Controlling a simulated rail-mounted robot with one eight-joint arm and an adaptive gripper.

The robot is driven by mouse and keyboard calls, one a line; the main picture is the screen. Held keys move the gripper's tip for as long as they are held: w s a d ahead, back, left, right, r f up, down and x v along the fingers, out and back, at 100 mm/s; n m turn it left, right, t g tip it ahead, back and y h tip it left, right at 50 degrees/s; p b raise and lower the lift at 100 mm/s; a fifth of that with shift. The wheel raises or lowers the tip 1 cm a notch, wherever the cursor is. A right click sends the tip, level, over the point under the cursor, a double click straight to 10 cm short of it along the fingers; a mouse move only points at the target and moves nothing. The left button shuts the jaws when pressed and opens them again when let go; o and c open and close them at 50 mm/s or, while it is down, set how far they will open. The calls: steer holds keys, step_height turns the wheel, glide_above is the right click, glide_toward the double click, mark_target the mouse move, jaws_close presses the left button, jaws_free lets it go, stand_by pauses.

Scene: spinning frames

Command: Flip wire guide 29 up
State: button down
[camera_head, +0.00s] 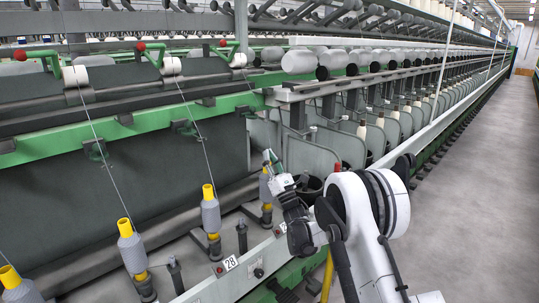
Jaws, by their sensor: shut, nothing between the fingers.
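My gripper (271,160) is small in the picture, just right of the rearmost yellow-topped bobbin. Its fingers look shut, with no object seen between them. The number plate behind my wrist is mostly covered, so I cannot read it; it follows plate 28 (230,263). The wire guide above that rearmost bobbin (265,189), apparently guide 29 (244,109), is a small dark piece under the green rail. It is above and left of my gripper, apparently apart from it. Its exact tilt is too small to tell.
Two more wire guides (95,149) and (184,126) hang along the green rail (45,150). Threads run down to yellow-topped bobbins (132,252) and (210,215). Grey divider panels (320,147) stand right of my gripper. The aisle floor (470,220) is clear.

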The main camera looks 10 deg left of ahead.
steer(key=w+a+r+b, duration=0.1)
steer(key=w+a+r, duration=0.2)
steer(key=r, duration=0.6)
steer(key=shift+w, duration=0.8)
